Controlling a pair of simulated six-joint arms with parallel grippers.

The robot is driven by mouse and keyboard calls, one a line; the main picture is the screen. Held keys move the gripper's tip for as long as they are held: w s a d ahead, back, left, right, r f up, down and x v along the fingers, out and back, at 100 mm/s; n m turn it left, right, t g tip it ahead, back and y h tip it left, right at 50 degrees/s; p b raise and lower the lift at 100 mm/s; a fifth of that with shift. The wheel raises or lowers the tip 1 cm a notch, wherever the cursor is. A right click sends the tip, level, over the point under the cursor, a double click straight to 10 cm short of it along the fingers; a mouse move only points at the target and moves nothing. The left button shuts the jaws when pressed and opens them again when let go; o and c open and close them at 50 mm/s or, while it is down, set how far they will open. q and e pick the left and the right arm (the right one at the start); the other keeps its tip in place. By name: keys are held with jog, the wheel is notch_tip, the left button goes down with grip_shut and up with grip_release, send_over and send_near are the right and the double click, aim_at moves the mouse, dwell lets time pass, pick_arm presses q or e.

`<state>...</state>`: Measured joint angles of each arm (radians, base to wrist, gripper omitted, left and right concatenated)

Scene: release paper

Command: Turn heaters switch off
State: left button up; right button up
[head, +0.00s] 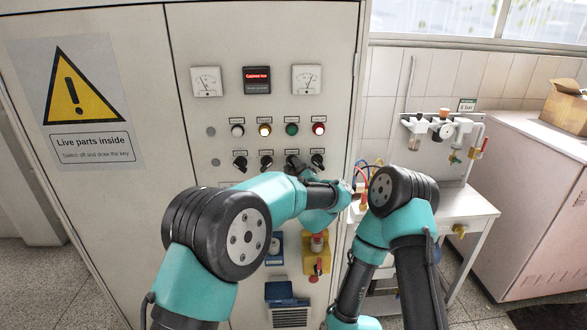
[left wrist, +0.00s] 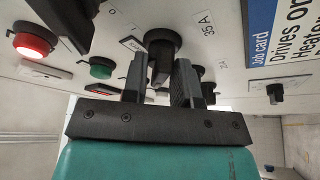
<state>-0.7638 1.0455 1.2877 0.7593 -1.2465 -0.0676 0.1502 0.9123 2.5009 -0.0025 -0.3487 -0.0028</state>
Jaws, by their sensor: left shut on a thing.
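A row of black rotary switch knobs sits below the indicator lamps on the grey cabinet; the leftmost knob (head: 240,163) and rightmost knob (head: 317,161) show clearly. My left gripper (head: 295,165) is at the third knob from the left, below the green lamp (head: 292,129), and largely covers it. In the left wrist view my left gripper (left wrist: 160,85) has its fingers on both sides of a black knob (left wrist: 161,42) and is shut on it. The small labels are too small to read in the head view, so I cannot tell which one is the heaters switch. My right gripper is not visible.
Two dial meters (head: 206,81) and a red-lit display (head: 257,80) sit above the lamps. A job card (left wrist: 290,30) is beside the knobs. A yellow panel with a red handle (head: 317,268) sits lower. A side bench (head: 465,208) stands right.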

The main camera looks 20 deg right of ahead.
pick_arm(q)
jog(key=o, duration=0.7)
jog(key=shift+c, duration=0.2)
jog(key=shift+r, duration=0.1)
notch_tip(320, 180, up, 4)
jog(key=shift+f, duration=0.25)
jog(key=s+a, duration=0.2)
jog(key=s, duration=0.5)
jog(key=s+a+r, duration=0.1)
jog(key=s+a, duration=0.1)
jog(key=s, duration=0.6)
jog(key=shift+s+a+r, duration=0.15)
jog(key=shift+s+a, duration=0.05)
jog(key=shift+a, duration=0.05)
